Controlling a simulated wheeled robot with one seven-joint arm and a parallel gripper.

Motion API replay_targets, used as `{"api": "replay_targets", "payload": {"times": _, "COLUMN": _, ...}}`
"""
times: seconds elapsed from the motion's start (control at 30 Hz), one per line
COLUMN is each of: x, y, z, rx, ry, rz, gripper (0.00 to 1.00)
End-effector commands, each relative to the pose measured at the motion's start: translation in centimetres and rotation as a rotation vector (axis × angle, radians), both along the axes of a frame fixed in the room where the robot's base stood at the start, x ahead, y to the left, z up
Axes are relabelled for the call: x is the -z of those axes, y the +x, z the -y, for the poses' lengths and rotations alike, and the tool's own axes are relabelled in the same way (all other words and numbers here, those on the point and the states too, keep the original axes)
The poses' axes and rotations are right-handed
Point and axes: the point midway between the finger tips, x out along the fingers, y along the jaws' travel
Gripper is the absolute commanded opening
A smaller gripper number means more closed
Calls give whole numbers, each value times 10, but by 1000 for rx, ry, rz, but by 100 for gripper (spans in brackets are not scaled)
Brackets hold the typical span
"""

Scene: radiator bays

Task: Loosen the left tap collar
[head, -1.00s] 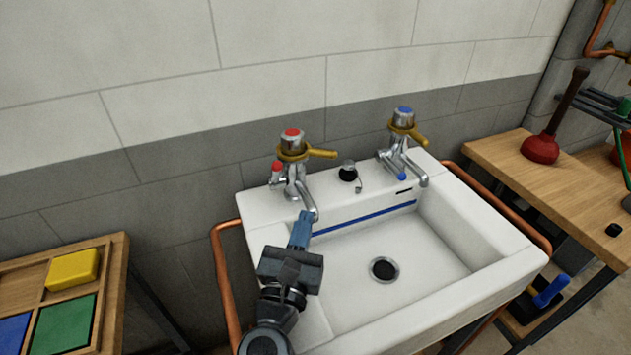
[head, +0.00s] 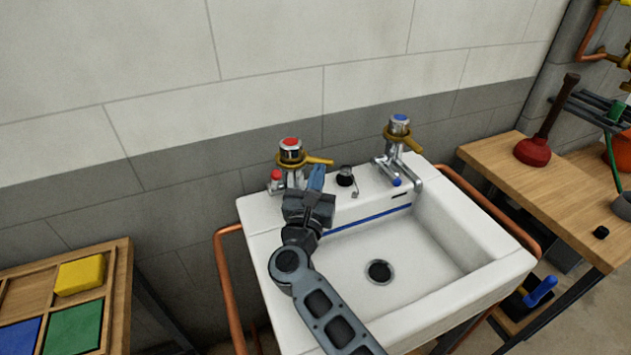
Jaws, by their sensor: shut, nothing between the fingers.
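The left tap (head: 290,173) is chrome with a red cap and stands on the back left of the white sink (head: 263,214). Its brass collar (head: 283,159) sits around the tap below the cap, with a brass lever (head: 319,161) pointing right. My gripper (head: 317,178) is shut and empty, its blue fingers raised just below the lever and in front of the tap body. I cannot tell whether the fingers touch the lever. My gripper hides the tap's spout. The right tap (head: 397,153), with a blue cap and a similar brass lever, stands at the back right.
A black plug (head: 345,178) on a chain sits between the taps. Copper pipes (head: 222,290) run along the sink's sides. A tray with a yellow block (head: 80,275) is at left. A plunger (head: 533,151) stands on the right bench. The basin is clear.

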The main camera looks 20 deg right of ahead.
Motion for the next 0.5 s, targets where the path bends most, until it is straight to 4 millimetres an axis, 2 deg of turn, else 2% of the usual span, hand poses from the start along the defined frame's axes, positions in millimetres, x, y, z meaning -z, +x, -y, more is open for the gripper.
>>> {"api": "replay_targets", "payload": {"times": 0.33, "x": 1, "y": 0, "z": 1, "rx": 0, "ry": -1, "rz": 1, "gripper": 0}}
{"api": "replay_targets", "payload": {"times": 0.5, "x": 4, "y": 4, "z": 10, "rx": -32, "ry": 0, "rz": 1, "gripper": 0}}
